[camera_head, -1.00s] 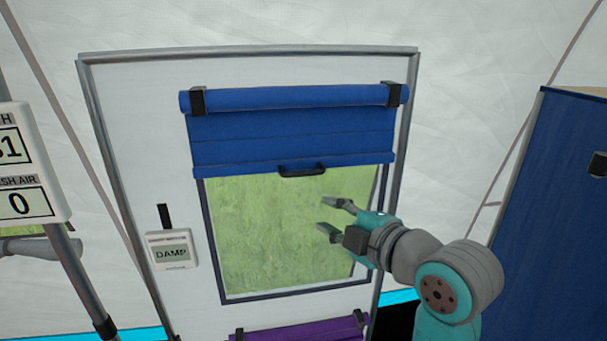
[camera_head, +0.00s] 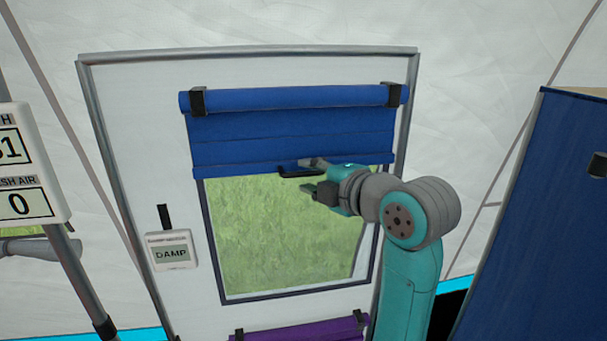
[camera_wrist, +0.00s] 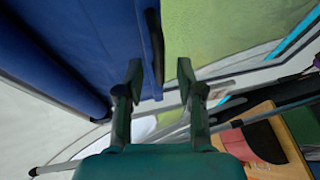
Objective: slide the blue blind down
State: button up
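The blue blind (camera_head: 245,137) covers the top part of the window in the door panel, with its bottom bar well above the window's lower edge. A black handle (camera_head: 288,172) sits on that bar. My gripper (camera_head: 307,176) is open at the right end of the handle, one finger above handle level and one below. In the wrist view the blind (camera_wrist: 85,40) fills the left, and the dark handle (camera_wrist: 155,45) lies ahead, between the lines of my two open fingers (camera_wrist: 160,72). I cannot tell whether a finger touches it.
Green shows through the open window (camera_head: 265,240) below the blind. A purple blind (camera_head: 300,331) is lower on the panel. A DAMP display (camera_head: 171,251) hangs at the left of the window. A blue cabinet (camera_head: 540,220) stands at the right, and a sign (camera_head: 25,165) on a pole at the left.

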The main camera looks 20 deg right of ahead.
jog(key=shift+x, duration=1.35)
grip_shut()
